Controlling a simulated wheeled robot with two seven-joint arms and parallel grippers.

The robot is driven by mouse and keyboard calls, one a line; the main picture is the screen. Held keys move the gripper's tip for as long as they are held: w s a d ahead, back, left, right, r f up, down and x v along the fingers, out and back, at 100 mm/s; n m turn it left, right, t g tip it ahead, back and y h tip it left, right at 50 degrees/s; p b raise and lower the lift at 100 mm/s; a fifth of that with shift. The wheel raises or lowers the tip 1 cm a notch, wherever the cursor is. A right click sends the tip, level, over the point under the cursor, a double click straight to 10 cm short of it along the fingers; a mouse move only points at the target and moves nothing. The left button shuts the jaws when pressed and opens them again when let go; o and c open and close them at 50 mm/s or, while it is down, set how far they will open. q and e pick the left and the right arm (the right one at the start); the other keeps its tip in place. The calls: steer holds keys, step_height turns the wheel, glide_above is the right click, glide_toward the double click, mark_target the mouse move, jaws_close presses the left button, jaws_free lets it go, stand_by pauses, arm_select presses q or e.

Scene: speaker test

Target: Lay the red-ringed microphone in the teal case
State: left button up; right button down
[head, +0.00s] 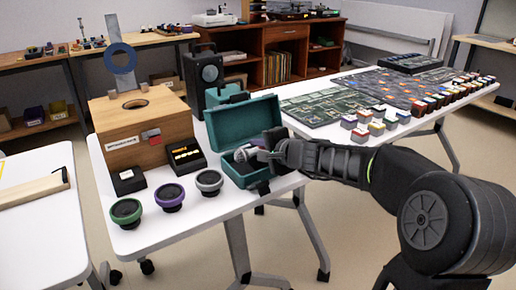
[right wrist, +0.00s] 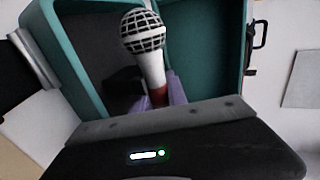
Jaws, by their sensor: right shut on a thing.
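The teal case (head: 240,121) stands open near the front right edge of the white table, its lid raised at the back. In the right wrist view the case's teal wall (right wrist: 207,45) surrounds a dark interior. My right gripper (head: 266,153) is at the case's opening, shut on the microphone (head: 243,153). In the right wrist view the microphone (right wrist: 150,62) has a mesh head, a white body and a red ring low down, between the fingers (right wrist: 152,102). Its head points away from the gripper, over the interior. I cannot tell whether it touches the case floor. My left gripper is not in view.
Left of the case stand a wooden box (head: 120,150), a black box (head: 186,157) and a smaller black box (head: 129,181). Green (head: 126,212), purple (head: 169,197) and grey (head: 209,182) ringed drivers line the front. Circuit boards (head: 318,103) and coloured blocks (head: 376,127) lie to the right.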

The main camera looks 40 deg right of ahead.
steer(key=c, duration=1.2)
jaws_free()
steer(key=shift+c, duration=0.2)
steer(key=p+v, duration=0.1)
steer(key=v, duration=0.7)
steer(key=shift+w, duration=0.1)
